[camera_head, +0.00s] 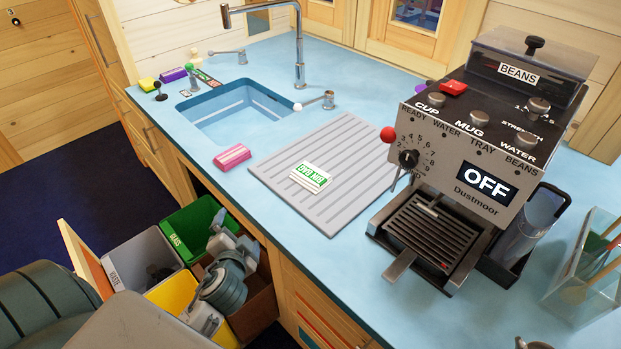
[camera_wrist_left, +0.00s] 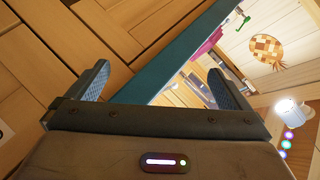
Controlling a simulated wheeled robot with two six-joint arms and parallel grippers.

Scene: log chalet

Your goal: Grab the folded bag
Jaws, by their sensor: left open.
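The folded bag (camera_head: 310,177), a flat white packet with a green label, lies on the grey ribbed drainboard (camera_head: 335,160). My left gripper (camera_head: 232,230) is over the sorting bins, in front of the counter's front edge and apart from the bag. In the left wrist view its two fingers (camera_wrist_left: 158,88) are spread with nothing held between them. The bag cannot be made out in that view. My right gripper is not in view.
A pink sponge (camera_head: 232,157) lies between the sink (camera_head: 238,112) and drainboard. The coffee machine (camera_head: 460,150) stands to the right. The counter edge lies between my gripper and the bag. Open bins (camera_head: 192,225) stand below.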

